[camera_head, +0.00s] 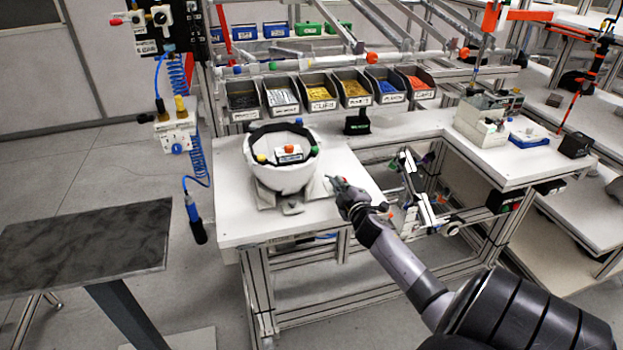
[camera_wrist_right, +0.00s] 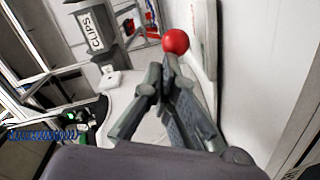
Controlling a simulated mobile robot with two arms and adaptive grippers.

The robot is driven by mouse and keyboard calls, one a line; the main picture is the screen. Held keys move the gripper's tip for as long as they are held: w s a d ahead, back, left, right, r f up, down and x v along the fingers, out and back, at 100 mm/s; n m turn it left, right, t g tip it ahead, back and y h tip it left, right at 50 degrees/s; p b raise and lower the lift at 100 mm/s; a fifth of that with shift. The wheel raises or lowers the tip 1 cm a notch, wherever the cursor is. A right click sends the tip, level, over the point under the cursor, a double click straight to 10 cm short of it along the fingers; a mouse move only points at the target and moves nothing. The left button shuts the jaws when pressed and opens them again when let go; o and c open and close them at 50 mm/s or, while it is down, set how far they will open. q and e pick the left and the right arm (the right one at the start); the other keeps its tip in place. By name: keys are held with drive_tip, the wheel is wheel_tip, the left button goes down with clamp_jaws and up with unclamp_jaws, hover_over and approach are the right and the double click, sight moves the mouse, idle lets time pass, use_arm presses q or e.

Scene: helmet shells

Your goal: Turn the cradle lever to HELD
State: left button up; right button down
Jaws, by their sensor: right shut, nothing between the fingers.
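A white helmet shell (camera_head: 283,178) sits open side up on the grey cradle (camera_head: 266,196) on the white bench. A red ball knob (camera_wrist_right: 175,41) shows in the right wrist view, just beyond my right fingertips. I cannot make out this knob or any HELD marking in the head view. My right gripper (camera_head: 335,183) is to the right of the shell, low over the bench top; its fingers (camera_wrist_right: 166,72) are shut and empty in the wrist view. Whether the fingertips touch the knob is unclear. My left gripper is out of view.
Several labelled bins (camera_head: 322,96) stand in a row behind the shell. Coloured pieces (camera_head: 289,152) show inside the shell. A blue coiled hose and hanging tool (camera_head: 194,215) are at the left. The front of the white bench top (camera_head: 240,226) is clear.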

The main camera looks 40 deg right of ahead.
drive_tip(key=shift+s+d+f, duration=0.1)
drive_tip(key=shift+d, duration=0.35)
drive_tip(key=shift+s+d+n+t+y, duration=0.15)
drive_tip(key=shift+d+n+t+y, duration=0.15)
drive_tip(key=shift+d+n+y, duration=0.15)
drive_tip(key=shift+s+d+n+t+y+b, duration=0.1)
drive_tip(key=shift+d+n+t+y+b, duration=0.1)
drive_tip(key=shift+n+y, duration=0.35)
drive_tip(key=shift+d+n+t+y+b, duration=0.2)
drive_tip(key=shift+n+y, duration=0.1)
drive_tip(key=shift+y, duration=0.4)
drive_tip(key=shift+d+n+y+b, duration=0.4)
drive_tip(key=shift+n+y, duration=0.4)
drive_tip(key=shift+y, duration=0.4)
drive_tip(key=shift+d+t+b, duration=0.3)
drive_tip(key=shift+d, duration=0.25)
